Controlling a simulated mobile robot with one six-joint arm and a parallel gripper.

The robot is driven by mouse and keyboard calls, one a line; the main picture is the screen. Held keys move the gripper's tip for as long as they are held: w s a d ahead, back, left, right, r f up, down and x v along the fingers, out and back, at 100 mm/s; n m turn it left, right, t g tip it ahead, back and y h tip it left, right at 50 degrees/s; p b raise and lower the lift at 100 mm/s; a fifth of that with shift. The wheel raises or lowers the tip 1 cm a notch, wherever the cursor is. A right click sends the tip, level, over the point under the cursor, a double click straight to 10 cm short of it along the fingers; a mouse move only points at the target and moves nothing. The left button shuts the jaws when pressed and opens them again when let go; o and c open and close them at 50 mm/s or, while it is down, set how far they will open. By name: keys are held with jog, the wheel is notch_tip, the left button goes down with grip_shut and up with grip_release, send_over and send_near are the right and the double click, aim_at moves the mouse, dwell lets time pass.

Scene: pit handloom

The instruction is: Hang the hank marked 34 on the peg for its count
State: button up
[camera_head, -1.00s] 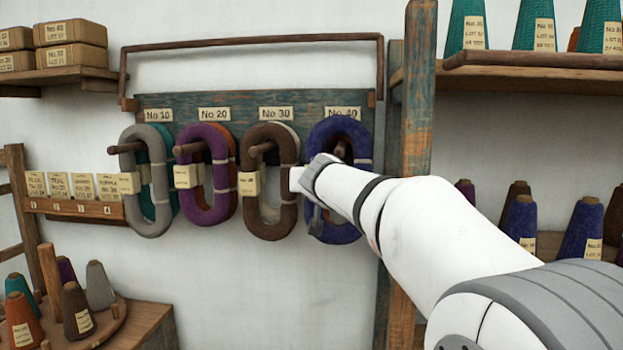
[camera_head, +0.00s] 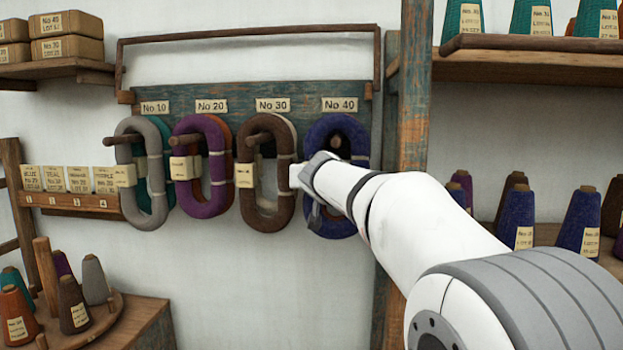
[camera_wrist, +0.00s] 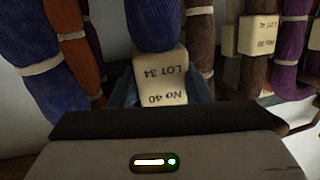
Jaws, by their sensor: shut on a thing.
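The blue hank (camera_head: 336,130) is at the No 40 peg (camera_head: 338,142), below the No 40 label (camera_head: 340,104). The peg's end shows inside its loop; I cannot tell whether the hank's weight rests on it. My gripper (camera_head: 312,178) is at the hank's left side, its fingers mostly hidden in the head view. In the wrist view my gripper (camera_wrist: 160,92) is shut on the hank's cream tag (camera_wrist: 162,78), which reads No 40, LOT 34 upside down. The blue yarn (camera_wrist: 154,25) meets the tag.
Grey (camera_head: 133,180), purple (camera_head: 185,190) and brown (camera_head: 252,200) hanks hang left of it, with others behind. A wooden post (camera_head: 413,120) stands close right, beside shelves of cones (camera_head: 518,215). The wall below the hanks is clear.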

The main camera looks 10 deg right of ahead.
jog(key=shift+f, duration=0.5)
jog(key=o, duration=0.9)
jog(key=shift+w+a, duration=0.1)
jog(key=shift+w, duration=0.1)
jog(key=shift+o, duration=1.2)
jog(key=shift+s+r, duration=0.15)
jog(key=shift+r, duration=0.05)
jog(key=shift+s+r, duration=0.1)
jog(key=shift+s, duration=0.4)
jog(key=d+b+v, duration=0.1)
jog(key=b+v, duration=0.1)
jog(key=v, duration=0.4)
jog(key=s+f+n+g+y, duration=0.1)
jog(key=s+f+g, duration=1.2)
jog(key=s+f, duration=1.9)
notch_tip(320, 180, down, 3)
jog(key=shift+s+a+r+n+y, duration=0.2)
jog(key=shift+a+n+y, duration=0.1)
jog(key=shift+n, duration=0.1)
